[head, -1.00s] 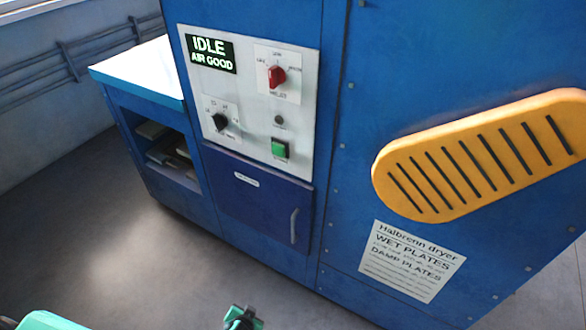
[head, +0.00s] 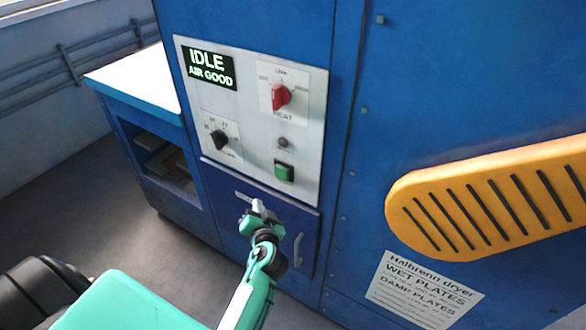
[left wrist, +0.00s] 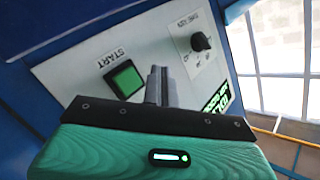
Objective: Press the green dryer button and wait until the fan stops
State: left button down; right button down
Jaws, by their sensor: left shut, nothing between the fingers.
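The green dryer button (head: 284,171) is square and sits low on the pale control panel (head: 254,150). In the left wrist view the green button (left wrist: 126,79) shows beside the word START, just left of the fingers. The display (head: 208,66) reads IDLE, AIR GOOD. My left gripper (head: 257,205) is shut and empty, in front of the dark blue door below the panel, lower left of the button in the head view. Its closed fingers also show in the left wrist view (left wrist: 158,86); I see no contact with the button. My right gripper is not in view.
A red heat knob (head: 280,97) sits above the button and a black knob (head: 219,140) to its left. The blue door (head: 305,221) below has a handle. A yellow slotted cover (head: 480,205) juts out at right. A white-topped shelf unit (head: 138,77) stands at left.

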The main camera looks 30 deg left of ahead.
aim_at(282, 172)
pick_arm(q)
jog(key=shift+w+a+r, duration=0.1)
jog(key=shift+w+r, duration=0.05)
jog(key=shift+r, duration=0.6)
jog(key=w+b, duration=0.1)
jog(key=w, duration=0.7)
jog(key=shift+w+d, duration=0.35)
jog(key=shift+w, duration=0.05)
dwell(1.3)
jog(key=shift+w+b, duration=0.4)
